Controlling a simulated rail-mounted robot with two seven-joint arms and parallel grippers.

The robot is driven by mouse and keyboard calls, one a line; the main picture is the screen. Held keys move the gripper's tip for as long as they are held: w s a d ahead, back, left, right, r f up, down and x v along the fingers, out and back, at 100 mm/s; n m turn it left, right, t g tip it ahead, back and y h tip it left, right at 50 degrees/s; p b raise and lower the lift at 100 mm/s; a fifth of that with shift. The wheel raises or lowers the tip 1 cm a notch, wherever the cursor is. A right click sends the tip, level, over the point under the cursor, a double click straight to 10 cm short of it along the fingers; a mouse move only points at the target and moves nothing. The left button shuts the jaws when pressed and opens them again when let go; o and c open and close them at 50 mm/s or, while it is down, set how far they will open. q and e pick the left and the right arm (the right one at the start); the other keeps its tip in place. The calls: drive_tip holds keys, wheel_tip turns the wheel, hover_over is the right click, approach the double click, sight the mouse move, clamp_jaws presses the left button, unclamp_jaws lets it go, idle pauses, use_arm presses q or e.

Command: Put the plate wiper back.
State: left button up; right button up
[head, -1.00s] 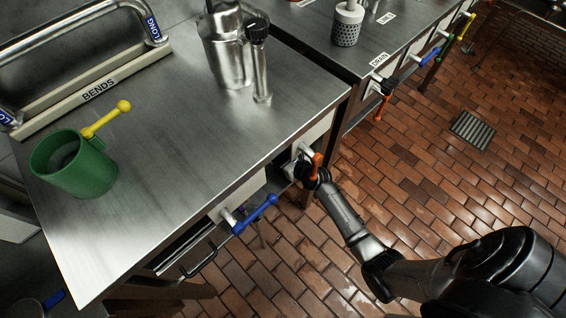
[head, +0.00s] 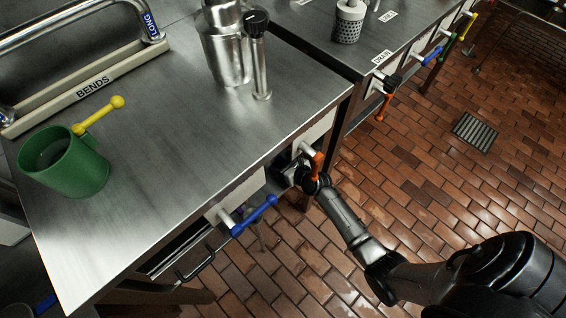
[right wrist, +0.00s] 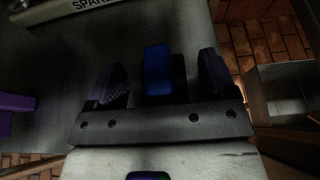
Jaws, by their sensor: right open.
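I cannot pick out the plate wiper for certain. In the right wrist view a blue block with a dark lower part (right wrist: 158,70) lies between the two spread fingers of my right gripper (right wrist: 162,82); it may be the wiper's handle. The fingers stand apart from it on both sides. In the head view my right gripper (head: 297,174) is at the front edge of the near steel bench, beside an orange valve handle (head: 317,165), and partly hidden. My left gripper is not in view.
The near bench (head: 180,140) carries a green mug (head: 72,168), a yellow-knobbed lever (head: 98,115), a BENDS rack (head: 90,92) and steel vessels (head: 224,45). A blue valve handle (head: 255,215) juts from its front. Open brick floor (head: 430,190) lies right.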

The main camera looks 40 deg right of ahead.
drive_tip(key=shift+r, duration=0.25)
drive_tip(key=p+v, duration=0.6)
drive_tip(key=v, duration=0.6)
drive_tip(key=shift+a+f, duration=0.1)
drive_tip(key=shift+f, duration=0.05)
